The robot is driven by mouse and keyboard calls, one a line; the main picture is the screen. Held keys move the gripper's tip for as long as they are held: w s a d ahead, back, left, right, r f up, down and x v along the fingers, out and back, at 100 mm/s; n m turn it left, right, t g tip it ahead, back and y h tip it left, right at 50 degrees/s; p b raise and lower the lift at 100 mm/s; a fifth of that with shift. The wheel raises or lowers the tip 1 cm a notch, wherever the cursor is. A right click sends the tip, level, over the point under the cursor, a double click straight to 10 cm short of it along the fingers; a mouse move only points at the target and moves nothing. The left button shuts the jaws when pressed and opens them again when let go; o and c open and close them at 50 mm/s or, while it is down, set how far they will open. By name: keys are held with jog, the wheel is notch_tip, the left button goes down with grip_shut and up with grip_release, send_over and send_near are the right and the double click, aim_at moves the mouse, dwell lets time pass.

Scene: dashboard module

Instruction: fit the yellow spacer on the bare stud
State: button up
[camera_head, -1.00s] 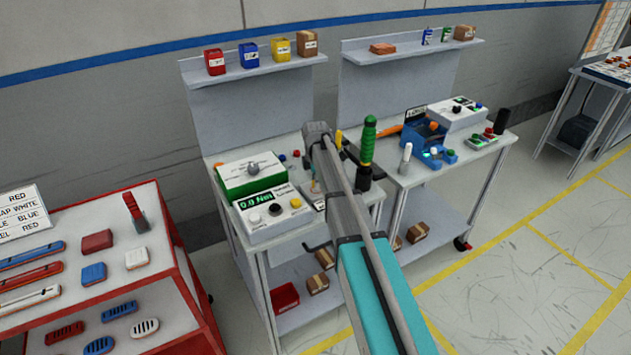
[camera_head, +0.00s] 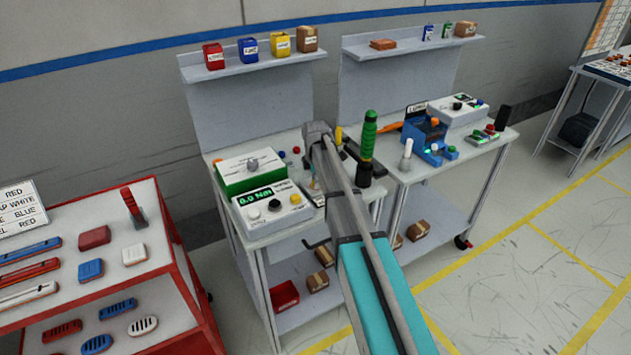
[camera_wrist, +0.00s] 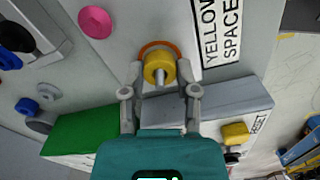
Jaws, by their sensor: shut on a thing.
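The yellow spacer (camera_wrist: 153,67) is between the fingertips of my gripper (camera_wrist: 160,74) in the wrist view. My gripper is shut on it. A short grey stud (camera_wrist: 160,77) shows at the middle of the spacer, its end pointing toward the camera. An orange ring (camera_wrist: 160,45) shows behind the spacer; whether the spacer touches it I cannot tell. A white label (camera_wrist: 219,30) reading "YELLOW SPACE" is just right of the spacer. In the head view my arm hides the gripper's fingertips and the spacer.
A pink round piece (camera_wrist: 95,22) lies to the upper left. A green box (camera_wrist: 85,130) and a second yellow piece (camera_wrist: 235,133) are lower down. In the head view, a green-handled tool (camera_head: 368,140) stands right of my arm, and a torque readout box (camera_head: 270,210) stands left.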

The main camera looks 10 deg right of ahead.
jog(key=o, duration=0.8)
jog(key=shift+r, duration=0.1)
notch_tip(320, 180, up, 10)
jog(key=p, duration=1)
jog(key=shift+r+p, duration=0.1)
jog(key=shift+p, duration=0.2)
dwell(0.8)
jog(key=shift+s+a+m, duration=0.1)
jog(key=shift+s+m, duration=2.95)
jog(key=shift+s, duration=1.8)
jog(key=shift+s+a+m, duration=0.1)
jog(key=shift+s+m, duration=3)
jog(key=shift+s, duration=1.75)
jog(key=shift+s+m, duration=3.05)
jog(key=shift+s, duration=1.8)
